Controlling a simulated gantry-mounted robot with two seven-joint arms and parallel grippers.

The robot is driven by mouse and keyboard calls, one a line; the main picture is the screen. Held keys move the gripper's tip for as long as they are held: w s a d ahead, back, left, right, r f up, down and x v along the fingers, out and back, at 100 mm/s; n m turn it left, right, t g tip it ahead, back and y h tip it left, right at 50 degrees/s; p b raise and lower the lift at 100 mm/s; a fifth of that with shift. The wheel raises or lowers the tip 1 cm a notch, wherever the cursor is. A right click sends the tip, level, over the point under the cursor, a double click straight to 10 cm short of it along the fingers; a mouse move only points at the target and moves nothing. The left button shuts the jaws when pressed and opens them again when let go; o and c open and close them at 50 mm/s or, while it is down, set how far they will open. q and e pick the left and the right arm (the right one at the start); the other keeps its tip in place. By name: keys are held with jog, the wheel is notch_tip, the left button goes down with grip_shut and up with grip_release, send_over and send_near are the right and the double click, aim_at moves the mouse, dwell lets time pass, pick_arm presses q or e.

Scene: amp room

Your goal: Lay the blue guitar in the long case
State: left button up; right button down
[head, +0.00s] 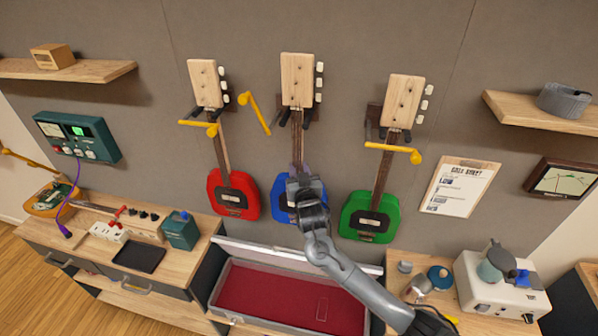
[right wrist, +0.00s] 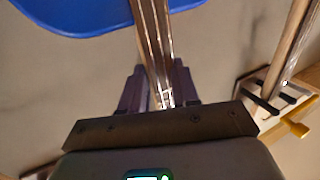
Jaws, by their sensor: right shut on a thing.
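The blue guitar (head: 283,202) hangs upright on the wall between a red and a green one. Its pale headstock (head: 297,80) is at the dark hanger, and my right arm hides part of its body. My right gripper (head: 298,178) is shut on its neck, just above the body. In the right wrist view the neck (right wrist: 152,40) runs between the two fingers, with the blue body (right wrist: 85,18) at the top. The long case (head: 245,287) stands open below, red-lined, its lid raised against the wall. My left gripper is out of view.
The red guitar (head: 222,184) and green guitar (head: 358,210) hang close on either side, yellow bars (head: 394,151) across their necks. The yellow bar (head: 258,113) beside the blue neck is tilted aside. Benches with equipment flank the case; a white device (head: 500,285) stands right.

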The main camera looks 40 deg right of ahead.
jog(key=shift+r, duration=0.4)
jog(key=shift+a, duration=0.1)
jog(key=shift+s+a+p, duration=0.3)
jog(key=shift+a+p, duration=0.1)
jog(key=shift+p, duration=0.05)
jog(key=s+a+p, duration=0.8)
jog(key=s+a, duration=0.1)
jog(key=a, duration=0.3)
jog(key=shift+s+a, duration=0.25)
jog(key=shift+a, duration=0.05)
dwell(0.9)
jog(key=shift+f, duration=0.1)
